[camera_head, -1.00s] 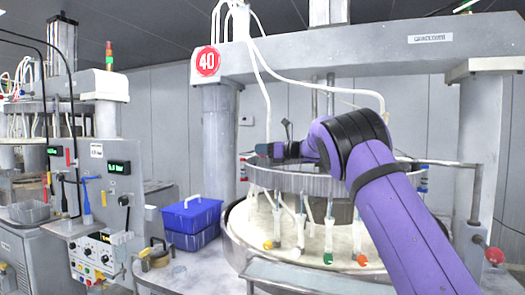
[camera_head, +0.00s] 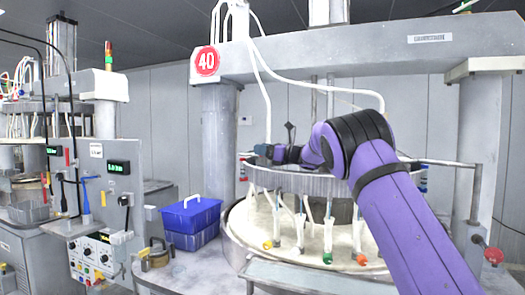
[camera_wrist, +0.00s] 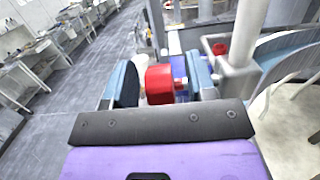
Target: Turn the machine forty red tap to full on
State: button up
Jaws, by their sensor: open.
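The machine with the red 40 sign (camera_head: 207,61) stands in the middle and right of the head view. In the wrist view a red tap (camera_wrist: 159,85) lies between the two blue-grey fingers of my gripper (camera_wrist: 162,82). The fingers are apart, one on each side of the tap; I cannot tell whether either touches it. In the head view my gripper (camera_head: 264,151) is small, at the left rim of the raised ring (camera_head: 310,182). The tap's handle angle is hard to read.
A second red tap (camera_wrist: 220,48) is close to the right finger, on a grey metal fitting. A blue toolbox (camera_head: 191,222) stands left of the round platen. Another machine with a control panel (camera_head: 95,252) is at the left. Open floor (camera_wrist: 65,115) shows in the wrist view.

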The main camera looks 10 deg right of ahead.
jog(key=v, duration=1)
jog(key=shift+s+d, duration=0.15)
jog(key=shift+d, duration=0.15)
